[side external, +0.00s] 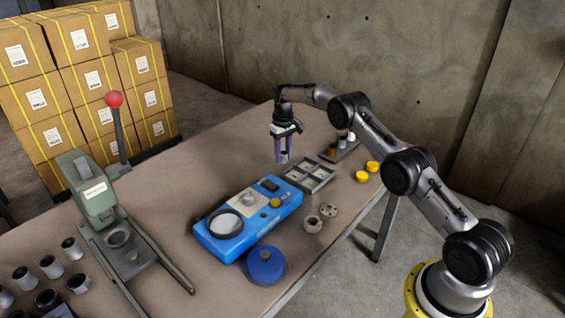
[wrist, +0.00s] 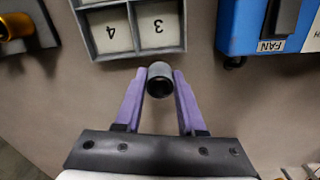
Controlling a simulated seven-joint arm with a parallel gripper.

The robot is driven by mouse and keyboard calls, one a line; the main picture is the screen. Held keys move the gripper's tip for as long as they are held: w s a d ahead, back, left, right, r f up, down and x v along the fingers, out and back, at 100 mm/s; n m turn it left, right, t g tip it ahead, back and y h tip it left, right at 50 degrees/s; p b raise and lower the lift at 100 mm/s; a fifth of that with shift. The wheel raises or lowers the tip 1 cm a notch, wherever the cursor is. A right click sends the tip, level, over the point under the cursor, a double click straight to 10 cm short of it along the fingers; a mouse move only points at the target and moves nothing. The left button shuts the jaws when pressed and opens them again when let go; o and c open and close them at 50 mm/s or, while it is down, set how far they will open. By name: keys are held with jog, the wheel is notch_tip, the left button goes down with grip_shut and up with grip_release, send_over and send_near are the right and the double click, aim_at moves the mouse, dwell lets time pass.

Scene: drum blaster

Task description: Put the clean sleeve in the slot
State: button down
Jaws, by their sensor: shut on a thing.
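My gripper (side external: 284,156) hangs above the table in the side view, left of the grey compartment tray (side external: 317,189). In the wrist view its purple fingers (wrist: 159,84) are shut on a grey sleeve (wrist: 160,69), which is hollow with a dark bore. The sleeve shows near the tray's edge (wrist: 118,57) in that view. Tray compartments marked 3 and 4 show white floors and look empty. The other compartments are cut off in the wrist view. I cannot tell the sleeve's height above the table or its cleanness.
A blue machine (side external: 245,243) with a FAN label stands beside the tray. A rack (side external: 347,151) with sleeves, one brass-coloured, and two yellow caps (side external: 373,166) lie beyond. A green press (side external: 95,197) and several loose sleeves (side external: 70,247) are at left. A blue round part (side external: 266,265) is in front.

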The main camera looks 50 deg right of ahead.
aim_at(283, 162)
jog(key=shift+w+f, duration=0.2)
jog(key=shift+f, duration=1.6)
jog(key=shift+f, duration=0.1)
jog(key=c, duration=0.5)
grip_release()
